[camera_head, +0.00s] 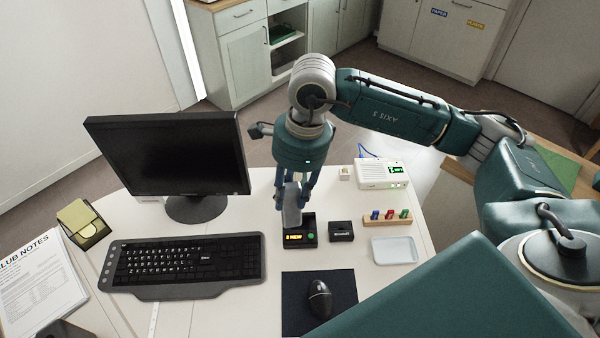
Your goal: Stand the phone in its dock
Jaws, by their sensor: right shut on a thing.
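My right gripper (296,188) points down and is shut on the phone (291,208), a grey slab held upright. The phone's lower end is at the back part of a black dock (300,241) with an amber "1 NEW" display and a green button. I cannot tell whether the phone touches the dock or is just above it. The gripper's fingers partly hide the phone's upper part. My left gripper is not in view.
A small black box (341,231) stands just right of the dock. A keyboard (184,262), monitor (170,150) and mouse (320,298) are around it. A white device (381,174), a wooden rack (387,222) and a pale tray (395,250) stand to the right.

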